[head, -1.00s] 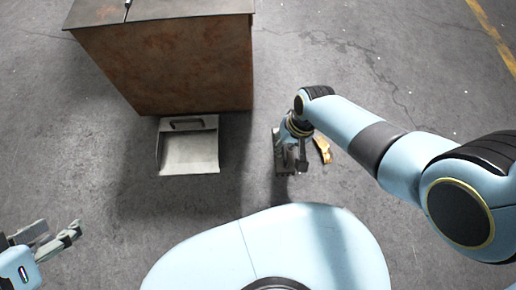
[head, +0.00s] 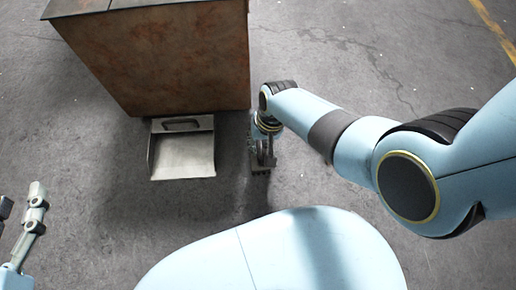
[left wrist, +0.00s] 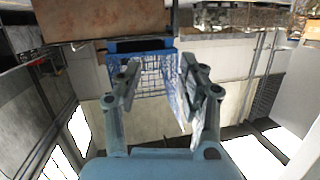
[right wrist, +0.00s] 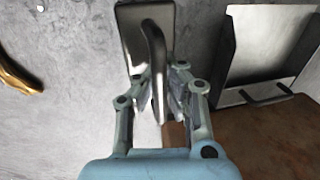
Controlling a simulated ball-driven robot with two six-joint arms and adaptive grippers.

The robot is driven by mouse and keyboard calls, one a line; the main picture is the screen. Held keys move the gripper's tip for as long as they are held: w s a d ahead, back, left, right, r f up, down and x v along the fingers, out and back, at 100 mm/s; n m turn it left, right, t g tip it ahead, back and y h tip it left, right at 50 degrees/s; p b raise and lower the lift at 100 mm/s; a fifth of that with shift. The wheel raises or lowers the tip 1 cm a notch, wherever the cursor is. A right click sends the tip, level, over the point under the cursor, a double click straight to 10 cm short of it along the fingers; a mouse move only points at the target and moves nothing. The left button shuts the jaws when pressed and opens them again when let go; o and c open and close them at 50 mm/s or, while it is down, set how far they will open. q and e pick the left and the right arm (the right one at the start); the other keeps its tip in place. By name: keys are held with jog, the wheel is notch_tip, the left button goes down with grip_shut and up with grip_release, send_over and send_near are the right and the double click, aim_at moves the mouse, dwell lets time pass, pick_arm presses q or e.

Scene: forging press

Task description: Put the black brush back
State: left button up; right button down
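The black brush (right wrist: 133,25), a dark flat block with a curved grey handle, is under my right gripper (right wrist: 160,80). The right fingers are closed around the handle in the right wrist view. In the head view the brush (head: 260,168) shows partly below my right gripper (head: 264,150), just right of the dustpan; whether it touches the floor is unclear. My left gripper (head: 20,205) is at the left edge of the head view. Its fingers are apart and empty in the left wrist view (left wrist: 158,80).
A metal dustpan (head: 184,157) lies on the floor against a rusty brown box (head: 165,55). A brass-coloured curved piece (right wrist: 18,75) lies on the floor in the right wrist view. A blue wire basket (left wrist: 155,72) is in the left wrist view. Floor left of the dustpan is clear.

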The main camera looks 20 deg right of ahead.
jog(key=shift+b+x, duration=0.75)
jog(key=shift+x, duration=0.3)
pick_arm(q)
jog(key=w+d+r+m+t+h, duration=0.1)
jog(key=r+t, duration=0.3)
jog(key=r, duration=0.5)
jog(key=w+d+r+m+t+h+b, duration=0.1)
jog(key=w+r+t, duration=0.3)
jog(key=r, duration=0.5)
jog(key=shift+w+h, duration=0.35)
jog(key=shift+h, duration=0.25)
pick_arm(e)
jog(key=shift+d+f, duration=0.2)
jog(key=shift+f, duration=0.45)
pick_arm(q)
jog(key=shift+t, duration=0.3)
pick_arm(e)
jog(key=shift+f, duration=0.1)
jog(key=c, duration=2)
grip_release()
jog(key=o, duration=0.4)
pick_arm(q)
jog(key=shift+r+m, duration=0.15)
jog(key=shift+m, duration=0.15)
pick_arm(e)
jog(key=shift+o, duration=0.6)
